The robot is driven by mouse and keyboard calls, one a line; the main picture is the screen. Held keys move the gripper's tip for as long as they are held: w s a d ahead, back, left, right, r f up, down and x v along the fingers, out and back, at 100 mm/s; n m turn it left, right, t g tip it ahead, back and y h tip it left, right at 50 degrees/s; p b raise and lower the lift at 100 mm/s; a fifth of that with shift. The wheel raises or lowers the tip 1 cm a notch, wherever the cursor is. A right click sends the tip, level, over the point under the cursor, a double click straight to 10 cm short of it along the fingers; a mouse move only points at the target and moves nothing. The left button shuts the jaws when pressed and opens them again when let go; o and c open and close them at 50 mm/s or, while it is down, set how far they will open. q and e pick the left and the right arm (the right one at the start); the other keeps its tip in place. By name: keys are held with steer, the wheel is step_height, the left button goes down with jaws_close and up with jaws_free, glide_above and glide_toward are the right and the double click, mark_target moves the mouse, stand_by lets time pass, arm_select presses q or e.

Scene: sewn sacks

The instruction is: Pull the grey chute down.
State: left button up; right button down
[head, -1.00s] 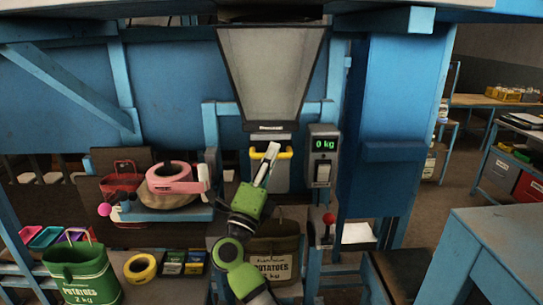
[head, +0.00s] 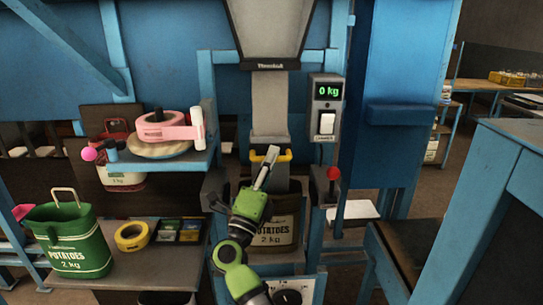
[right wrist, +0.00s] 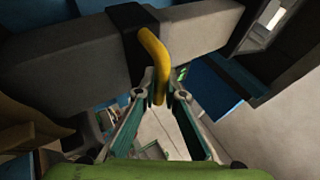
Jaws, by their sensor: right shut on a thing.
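The grey chute (head: 269,105) hangs straight down below the hopper's mouth in the head view. Its yellow handle (head: 285,155) sits at the lower end, on a dark band. My right gripper (head: 268,160) is shut on the yellow handle; its white fingers cover part of it. In the right wrist view, the chute (right wrist: 60,60) runs across the top, and the yellow handle (right wrist: 158,65) passes between the fingertips (right wrist: 160,95). My left gripper is not in view.
A dark potato sack (head: 285,228) stands below the chute, partly behind my right arm. A scale display (head: 327,90) reads 0 kg, and a red-knobbed lever (head: 333,173) is right. A shelf with pink tape (head: 165,127) and a green potato sack (head: 70,240) are left.

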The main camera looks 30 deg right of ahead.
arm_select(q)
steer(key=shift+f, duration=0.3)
arm_select(e)
steer(key=shift+f, duration=0.6)
steer(key=c, duration=2.4)
jaws_free()
steer(key=shift+o, duration=0.2)
steer(key=shift+r, duration=0.1)
steer(key=shift+r, duration=0.1)
steer(key=shift+a, duration=0.1)
steer(key=v, duration=0.7)
steer(key=shift+s+a, duration=0.15)
